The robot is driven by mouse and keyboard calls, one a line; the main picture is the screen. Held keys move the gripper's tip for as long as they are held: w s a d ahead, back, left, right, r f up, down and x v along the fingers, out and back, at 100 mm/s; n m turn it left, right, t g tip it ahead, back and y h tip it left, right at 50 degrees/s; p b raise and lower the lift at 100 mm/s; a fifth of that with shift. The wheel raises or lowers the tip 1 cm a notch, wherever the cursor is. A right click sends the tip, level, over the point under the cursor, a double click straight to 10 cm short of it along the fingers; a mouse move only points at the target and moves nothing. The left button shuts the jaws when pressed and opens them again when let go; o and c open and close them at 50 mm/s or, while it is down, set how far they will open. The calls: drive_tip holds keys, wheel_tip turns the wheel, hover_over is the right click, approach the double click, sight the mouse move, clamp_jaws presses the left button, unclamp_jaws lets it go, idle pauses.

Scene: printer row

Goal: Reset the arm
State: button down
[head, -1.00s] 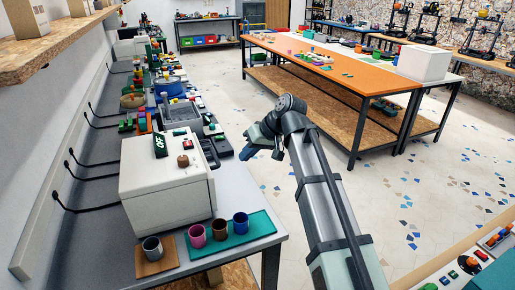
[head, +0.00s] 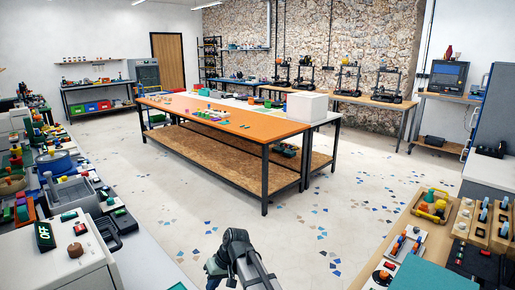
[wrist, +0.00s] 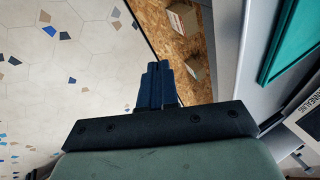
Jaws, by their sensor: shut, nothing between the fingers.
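My arm shows at the bottom middle of the head view, with its dark joint on top. My gripper (wrist: 158,72) shows in the wrist view, its dark blue fingers together with nothing between them. It hangs in free air, with the tiled floor (wrist: 60,95) to its left and a wooden lower shelf (wrist: 187,62) beyond it. In the head view the fingers are mostly hidden at the bottom edge. My gripper touches nothing that I can see.
An orange-topped table (head: 225,118) stands in the middle. A white machine reading OFF (head: 55,260) stands on the left bench. A wooden bench (head: 408,228) with switches and toys is at the right. The speckled floor (head: 170,190) between is clear. Boxes (wrist: 183,18) lie on the lower shelf.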

drive_tip(key=s+d+f+m+g+h, duration=0.1)
drive_tip(key=s+d+f, duration=0.3)
drive_tip(key=d+f, duration=0.3)
drive_tip(key=s+d+f+m+g+h, duration=0.1)
drive_tip(key=s+d+f, duration=0.45)
drive_tip(key=f, duration=0.45)
drive_tip(key=s+d+f+m+h, duration=0.1)
drive_tip(key=s+d+f+m, duration=0.1)
drive_tip(key=s+d+f, duration=0.35)
drive_tip(key=s+d+f+g, duration=0.1)
drive_tip(key=s+d+f, duration=0.3)
drive_tip(key=s, duration=0.4)
drive_tip(key=s+d+f+m+g+h, duration=0.1)
drive_tip(key=s+d+f, duration=0.4)
drive_tip(key=s, duration=0.3)
drive_tip(key=s+d+f+m+g+h, duration=0.1)
drive_tip(key=s+d+f+g, duration=0.1)
drive_tip(key=s+d+f, duration=0.3)
drive_tip(key=s+f, duration=0.1)
drive_tip(key=s, duration=0.2)
drive_tip(key=shift+f, duration=0.15)
